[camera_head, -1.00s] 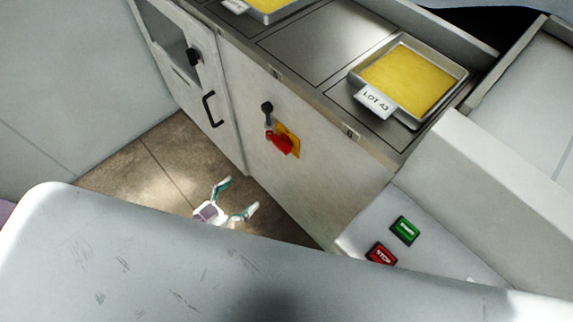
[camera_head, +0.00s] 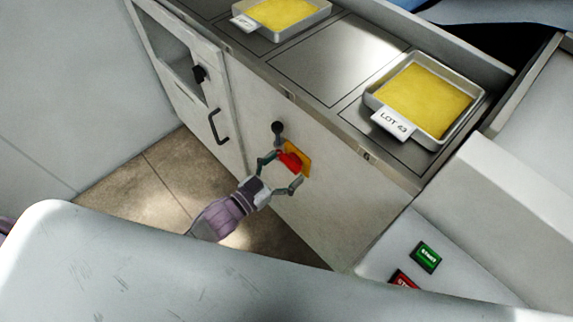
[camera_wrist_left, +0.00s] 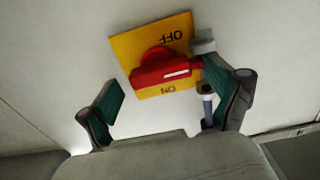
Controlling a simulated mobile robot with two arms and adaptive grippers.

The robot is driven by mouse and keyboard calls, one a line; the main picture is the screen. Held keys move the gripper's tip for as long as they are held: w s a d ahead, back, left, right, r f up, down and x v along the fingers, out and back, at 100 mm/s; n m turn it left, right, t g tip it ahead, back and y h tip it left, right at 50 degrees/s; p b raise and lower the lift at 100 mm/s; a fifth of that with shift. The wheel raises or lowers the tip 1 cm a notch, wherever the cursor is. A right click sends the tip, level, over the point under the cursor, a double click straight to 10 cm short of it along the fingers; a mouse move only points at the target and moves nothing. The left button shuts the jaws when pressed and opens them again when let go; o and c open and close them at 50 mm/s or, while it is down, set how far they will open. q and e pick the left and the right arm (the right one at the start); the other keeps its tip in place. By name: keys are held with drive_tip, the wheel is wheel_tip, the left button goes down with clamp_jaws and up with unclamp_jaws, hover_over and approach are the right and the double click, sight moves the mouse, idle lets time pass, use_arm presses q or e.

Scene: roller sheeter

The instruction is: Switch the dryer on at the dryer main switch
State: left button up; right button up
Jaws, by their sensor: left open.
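The dryer main switch is a red rotary knob (camera_head: 289,161) on a yellow plate (camera_head: 304,158), set in the side panel of the pale cabinet. In the left wrist view, the red knob (camera_wrist_left: 160,70) lies with its white stripe pointing sideways to the right, between the upside-down OFF and ON words. My left gripper (camera_head: 282,172) is open at the knob, with its fingers on either side. In the wrist view, the right finger is close to the knob's right end; contact is unclear. The left finger is apart from it. My right gripper is not in view.
A dark latch handle (camera_head: 278,128) sits just above the switch. A door with a black pull handle (camera_head: 217,127) is at the left. Trays of yellow sheet, one labelled LOT 43 (camera_head: 424,98), stand on the top. Green start (camera_head: 426,257) and red stop (camera_head: 404,279) buttons are at lower right.

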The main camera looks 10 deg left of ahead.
use_arm(q)
drive_tip(key=shift+w+d, duration=0.15)
drive_tip(key=shift+w, duration=0.1)
drive_tip(key=shift+c, duration=0.6)
drive_tip(key=c, duration=1)
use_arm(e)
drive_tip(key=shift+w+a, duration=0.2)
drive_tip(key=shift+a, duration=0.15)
